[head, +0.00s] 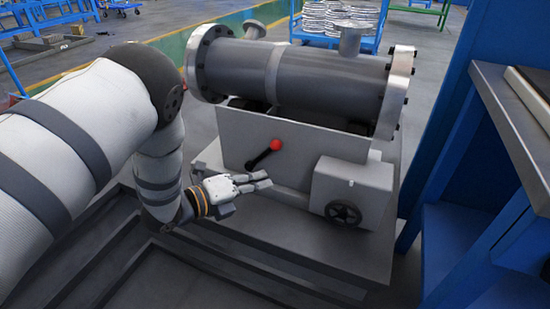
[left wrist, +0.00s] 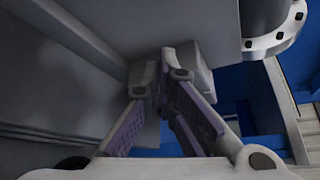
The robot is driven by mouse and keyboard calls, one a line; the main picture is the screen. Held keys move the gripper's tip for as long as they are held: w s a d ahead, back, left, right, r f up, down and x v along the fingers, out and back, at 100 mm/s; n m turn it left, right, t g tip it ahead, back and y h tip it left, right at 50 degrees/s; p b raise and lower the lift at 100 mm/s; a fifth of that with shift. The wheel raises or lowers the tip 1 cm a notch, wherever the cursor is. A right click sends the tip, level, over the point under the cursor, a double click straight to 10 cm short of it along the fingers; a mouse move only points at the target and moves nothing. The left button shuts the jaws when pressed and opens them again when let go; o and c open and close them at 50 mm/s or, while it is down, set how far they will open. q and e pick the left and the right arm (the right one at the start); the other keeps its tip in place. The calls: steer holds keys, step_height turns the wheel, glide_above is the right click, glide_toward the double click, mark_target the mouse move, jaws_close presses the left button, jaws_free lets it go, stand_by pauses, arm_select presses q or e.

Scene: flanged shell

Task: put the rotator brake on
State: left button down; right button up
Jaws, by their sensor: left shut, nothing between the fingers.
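The brake lever (head: 259,158) is a short black handle with a red ball knob (head: 276,145), on the front of the grey rotator base (head: 310,150). It leans up to the right. My left gripper (head: 268,181) is just below the knob in the head view, apart from the lever in the picture. In the left wrist view the fingers (left wrist: 172,85) meet at their tips, shut and empty. I cannot make out the lever or knob there. A grey flanged shell (head: 320,82) lies across the rotator. My right gripper is not in view.
A grey gearbox (head: 352,187) with a black handwheel (head: 343,213) juts out right of my left gripper. A blue frame (head: 450,130) stands at the right. The plinth (head: 310,245) below the gripper looks clear. In the left wrist view a flange (left wrist: 280,35) shows upper right.

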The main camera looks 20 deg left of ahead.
mark_target(265, 154)
arm_select(q)
steer(key=shift+s+d+r, duration=0.1)
steer(key=shift+r, duration=0.1)
steer(key=w, duration=0.3)
steer(key=w+d+b, duration=0.1)
steer(key=w, duration=0.2)
steer(key=w+f+b, duration=0.1)
steer(key=w, duration=0.2)
steer(key=shift+w+d, duration=0.15)
steer(key=shift+d, duration=0.25)
steer(key=shift+a+r, duration=0.15)
steer(key=shift+a, duration=0.15)
steer(key=shift+r, duration=0.1)
